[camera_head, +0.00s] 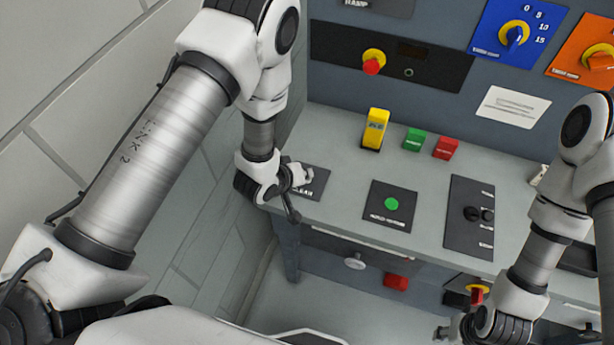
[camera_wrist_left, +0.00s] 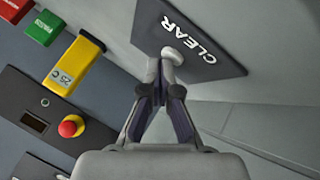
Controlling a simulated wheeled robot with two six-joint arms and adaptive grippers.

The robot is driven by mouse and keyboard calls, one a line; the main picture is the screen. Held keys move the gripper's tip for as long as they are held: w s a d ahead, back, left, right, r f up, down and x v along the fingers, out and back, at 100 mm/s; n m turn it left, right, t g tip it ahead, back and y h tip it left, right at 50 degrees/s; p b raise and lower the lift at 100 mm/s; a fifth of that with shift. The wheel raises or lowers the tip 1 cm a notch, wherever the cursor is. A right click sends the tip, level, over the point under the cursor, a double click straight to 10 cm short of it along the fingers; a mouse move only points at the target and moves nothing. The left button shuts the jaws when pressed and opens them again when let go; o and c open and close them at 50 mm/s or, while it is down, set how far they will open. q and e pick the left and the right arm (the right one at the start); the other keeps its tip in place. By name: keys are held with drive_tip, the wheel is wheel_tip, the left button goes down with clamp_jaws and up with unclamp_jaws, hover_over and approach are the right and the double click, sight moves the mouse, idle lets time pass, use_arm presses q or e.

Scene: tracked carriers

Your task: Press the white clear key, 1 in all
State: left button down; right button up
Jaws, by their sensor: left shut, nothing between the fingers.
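The white clear key (camera_wrist_left: 173,55) is a small round knob on a dark plate (camera_wrist_left: 190,40) marked CLEAR in the left wrist view. My left gripper (camera_wrist_left: 162,72) is shut and empty, its fingertips right at the key; I cannot tell whether they touch or press it. In the head view the left gripper (camera_head: 298,178) is over the CLEAR plate (camera_head: 315,187) at the left end of the desk and hides part of it. My right gripper (camera_head: 442,332) is low in front of the desk, partly seen, and its fingers are too unclear to read.
On the desk (camera_head: 345,170) are a green button on a dark plate (camera_head: 387,222), a selector panel (camera_head: 462,235), a yellow block (camera_head: 375,130), a green block (camera_head: 414,139) and a red block (camera_head: 446,148). A wall panel with a red knob (camera_head: 373,63) stands behind.

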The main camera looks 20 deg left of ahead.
use_arm(q)
drive_tip(key=shift+r+p, duration=0.35)
drive_tip(key=shift+r, duration=0.35)
wheel_tip(320, 180, up, 5)
drive_tip(key=p, duration=0.4)
idle(0.6)
